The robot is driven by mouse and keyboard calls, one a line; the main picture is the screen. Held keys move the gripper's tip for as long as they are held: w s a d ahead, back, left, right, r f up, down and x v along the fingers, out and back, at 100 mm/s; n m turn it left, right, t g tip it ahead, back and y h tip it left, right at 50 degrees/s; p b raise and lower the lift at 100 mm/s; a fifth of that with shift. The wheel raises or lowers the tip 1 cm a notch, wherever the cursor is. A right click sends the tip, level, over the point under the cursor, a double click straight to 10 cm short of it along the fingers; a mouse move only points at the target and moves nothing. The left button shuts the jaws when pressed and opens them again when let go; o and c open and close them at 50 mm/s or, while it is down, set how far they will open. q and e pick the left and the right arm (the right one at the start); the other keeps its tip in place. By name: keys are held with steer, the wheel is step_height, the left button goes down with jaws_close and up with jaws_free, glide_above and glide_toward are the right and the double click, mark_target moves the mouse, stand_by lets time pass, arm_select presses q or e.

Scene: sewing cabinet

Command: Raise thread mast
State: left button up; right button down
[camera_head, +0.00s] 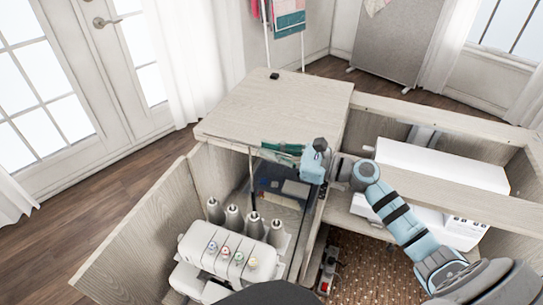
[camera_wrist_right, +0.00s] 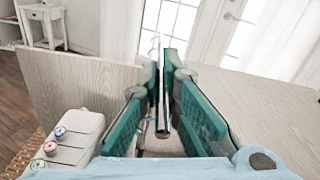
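The white serger (camera_head: 215,255) sits in the open left bay of the cabinet, with several grey thread cones (camera_head: 234,217) behind it. The thread mast (camera_head: 251,180) is a thin upright rod behind the cones, with a dark lower part. My right gripper (camera_head: 266,147) reaches in from the right at the mast's upper end. In the right wrist view its green-padded fingers (camera_wrist_right: 160,80) close to a narrow gap, with the metal mast (camera_wrist_right: 162,115) between them. A thin wire loop shows beyond the fingertips. My left gripper is not in view.
The wooden cabinet top (camera_head: 270,105) lies just behind the gripper, with a small black object (camera_head: 274,76) on it. A wooden panel (camera_head: 140,240) stands open at left. A white sewing machine (camera_head: 440,165) stands in the right bay, behind a wooden rail near my right arm.

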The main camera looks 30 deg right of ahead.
step_height(320, 180, up, 3)
steer(key=shift+f+p, duration=0.2)
steer(key=shift+p, duration=0.35)
steer(key=shift+w, duration=0.1)
steer(key=c, duration=1.8)
jaws_free()
steer(key=shift+w, duration=0.1)
steer(key=shift+o, duration=0.2)
steer(key=shift+d, duration=0.1)
steer(key=v, duration=1.2)
steer(key=shift+f, duration=0.2)
